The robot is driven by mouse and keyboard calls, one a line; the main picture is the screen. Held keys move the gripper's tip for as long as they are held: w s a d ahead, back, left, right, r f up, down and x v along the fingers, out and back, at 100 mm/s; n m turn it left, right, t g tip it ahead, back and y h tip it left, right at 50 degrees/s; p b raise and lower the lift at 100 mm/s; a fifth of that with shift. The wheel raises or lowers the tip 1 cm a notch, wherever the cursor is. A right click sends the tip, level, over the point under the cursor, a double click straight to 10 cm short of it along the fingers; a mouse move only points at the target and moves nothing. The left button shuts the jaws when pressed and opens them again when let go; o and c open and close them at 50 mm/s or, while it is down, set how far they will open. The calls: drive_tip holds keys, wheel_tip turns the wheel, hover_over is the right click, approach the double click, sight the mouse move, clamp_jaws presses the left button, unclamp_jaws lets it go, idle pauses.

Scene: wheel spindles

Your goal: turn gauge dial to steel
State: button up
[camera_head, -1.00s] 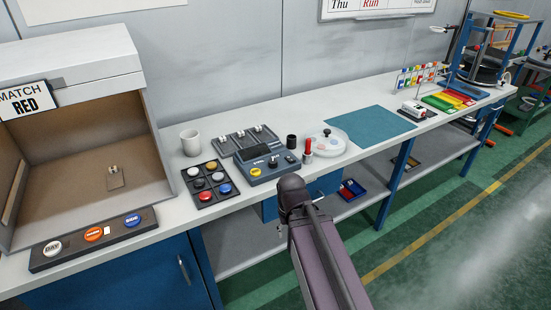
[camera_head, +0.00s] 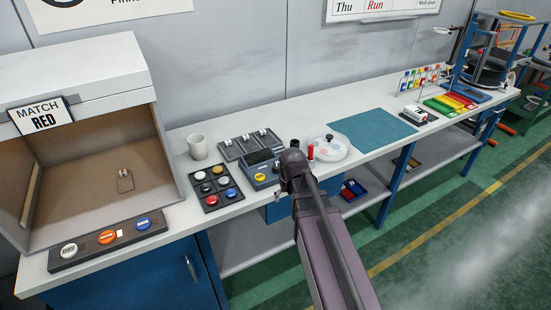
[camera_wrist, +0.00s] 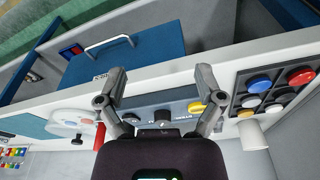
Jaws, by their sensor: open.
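The gauge (camera_head: 262,168) is a blue-grey box with a dark display and a yellow button, standing on the bench. In the head view my arm hides its right part. In the wrist view the gauge (camera_wrist: 178,110) lies between and beyond my fingers, with a black round dial (camera_wrist: 162,115) near its middle and the yellow button at its right. The marks by the dial are too small to read. My gripper (camera_wrist: 160,85) is open and empty, above the gauge's front edge. I cannot tell whether it touches anything; no finger is seen around the dial.
A red-topped cylinder (camera_head: 311,152) and a round white tray (camera_head: 333,148) stand right of the gauge. A button panel (camera_head: 215,187) and a white mug (camera_head: 198,147) stand left. A dark rack (camera_head: 250,143) lies behind. The teal mat (camera_head: 372,128) is clear.

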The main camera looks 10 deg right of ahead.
sight(277, 167)
drive_tip(key=w+r+t+p, duration=0.2)
drive_tip(key=w+r+p, duration=0.5)
drive_tip(key=w+r, duration=0.3)
drive_tip(key=w, duration=0.3)
drive_tip(key=shift+w+r+t+p, duration=0.15)
drive_tip(key=shift+w+t+p, duration=0.1)
drive_tip(key=shift+t+p, duration=0.1)
drive_tip(key=shift+d, duration=0.1)
drive_tip(key=b+x, duration=1.2)
drive_tip(key=x, duration=0.1)
drive_tip(key=shift+f+b, duration=0.4)
drive_tip(key=shift+f, duration=0.05)
drive_tip(key=shift+c, duration=0.2)
drive_tip(key=c, duration=1.1)
